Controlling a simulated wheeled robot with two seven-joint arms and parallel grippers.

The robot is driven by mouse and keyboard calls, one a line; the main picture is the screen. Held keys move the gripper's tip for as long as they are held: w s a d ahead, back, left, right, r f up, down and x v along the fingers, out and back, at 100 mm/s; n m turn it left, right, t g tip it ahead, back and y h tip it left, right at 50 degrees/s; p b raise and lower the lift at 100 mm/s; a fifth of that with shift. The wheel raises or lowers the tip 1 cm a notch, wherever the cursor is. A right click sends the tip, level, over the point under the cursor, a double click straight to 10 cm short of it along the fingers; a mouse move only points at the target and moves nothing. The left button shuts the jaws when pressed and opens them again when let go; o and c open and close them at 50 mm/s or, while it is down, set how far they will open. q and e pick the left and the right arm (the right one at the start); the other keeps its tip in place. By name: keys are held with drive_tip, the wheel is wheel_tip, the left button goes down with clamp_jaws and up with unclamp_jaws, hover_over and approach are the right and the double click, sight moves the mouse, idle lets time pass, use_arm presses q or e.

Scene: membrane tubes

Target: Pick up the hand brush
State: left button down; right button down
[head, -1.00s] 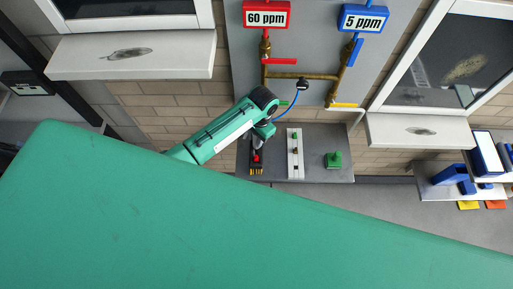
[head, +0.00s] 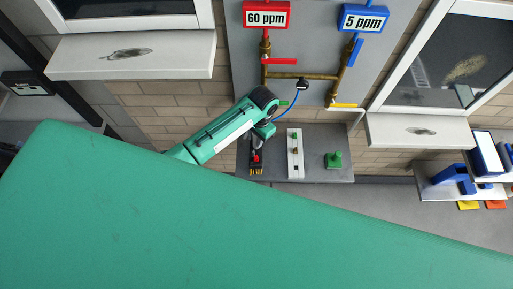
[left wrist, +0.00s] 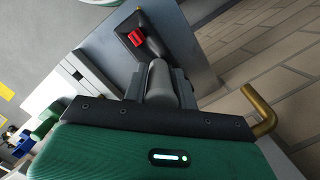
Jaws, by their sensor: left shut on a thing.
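My left gripper (head: 257,145) is over the left part of the grey shelf (head: 313,172) below the pipes. In the left wrist view the left gripper (left wrist: 160,82) has its fingers close together on a grey rounded piece, which looks like the handle of the hand brush. In the head view a dark and red item with yellow tips (head: 256,162), seemingly the brush, is directly below the fingers. A red block (left wrist: 146,42) on a black part shows just beyond the fingers in the left wrist view. The fingers hide part of it. My right gripper is not in view.
A white strip (head: 295,163) with small knobs and a green piece (head: 335,161) stand on the shelf right of the gripper. Brass pipes (head: 303,77) with red, blue and yellow handles are above. A blue hose (head: 287,103) passes close by. A side shelf (head: 455,188) is at right.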

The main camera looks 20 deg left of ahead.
use_arm(q)
drive_tip(key=shift+w+r, duration=0.1)
drive_tip(key=shift+r, duration=0.5)
wheel_tip(320, 180, up, 6)
drive_tip(key=b, duration=0.2)
drive_tip(key=shift+f+b, duration=0.25)
drive_tip(key=shift+b, duration=0.05)
wheel_tip(320, 180, up, 3)
drive_tip(key=shift+f+p, duration=0.2)
drive_tip(key=shift+p, duration=0.25)
drive_tip(key=shift+r, duration=0.4)
